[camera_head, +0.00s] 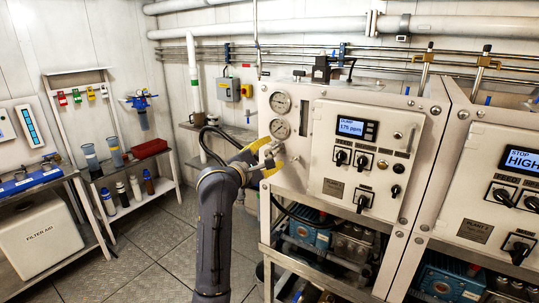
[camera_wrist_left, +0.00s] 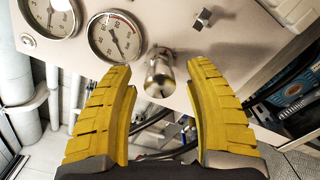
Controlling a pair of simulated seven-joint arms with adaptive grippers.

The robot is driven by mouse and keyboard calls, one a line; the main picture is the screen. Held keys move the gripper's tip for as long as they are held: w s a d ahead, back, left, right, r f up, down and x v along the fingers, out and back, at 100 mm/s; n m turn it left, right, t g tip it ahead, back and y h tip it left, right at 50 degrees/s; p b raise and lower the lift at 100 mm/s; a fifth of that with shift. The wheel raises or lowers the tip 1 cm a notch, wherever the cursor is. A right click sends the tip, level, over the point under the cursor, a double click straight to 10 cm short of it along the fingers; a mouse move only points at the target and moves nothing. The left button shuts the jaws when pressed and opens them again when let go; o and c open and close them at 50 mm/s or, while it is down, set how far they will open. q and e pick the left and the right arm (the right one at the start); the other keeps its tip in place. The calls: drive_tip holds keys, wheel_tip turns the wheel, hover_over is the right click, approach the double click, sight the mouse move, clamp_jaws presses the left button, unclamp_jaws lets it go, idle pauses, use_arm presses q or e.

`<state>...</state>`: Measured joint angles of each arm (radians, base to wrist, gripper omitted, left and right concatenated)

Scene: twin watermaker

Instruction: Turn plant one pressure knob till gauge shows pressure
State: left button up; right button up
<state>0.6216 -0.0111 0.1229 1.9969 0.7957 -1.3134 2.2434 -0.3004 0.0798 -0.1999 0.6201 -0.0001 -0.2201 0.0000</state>
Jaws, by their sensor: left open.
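The pressure knob (camera_wrist_left: 159,74) is a shiny metal cylinder on the plant one panel (camera_head: 310,178), below the gauges. In the left wrist view it sits between the yellow fingertips, with a visible gap on both sides. My left gripper (camera_head: 267,158) is open at the panel's left side and hides most of the knob in the head view. The upper gauge (camera_head: 280,102) and lower gauge (camera_head: 279,128) are round with white faces; both also show in the left wrist view. My right gripper is not in view.
The plant one display (camera_head: 355,127) reads 175 ppm, with several black switches below it. The plant two panel (camera_head: 490,185) stands to the right. Hoses and a blue pump (camera_head: 308,232) lie under the panel. A shelf with bottles (camera_head: 135,187) is left; floor between is clear.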

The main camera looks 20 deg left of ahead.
use_arm(q)
clamp_jaws()
idle(0.3)
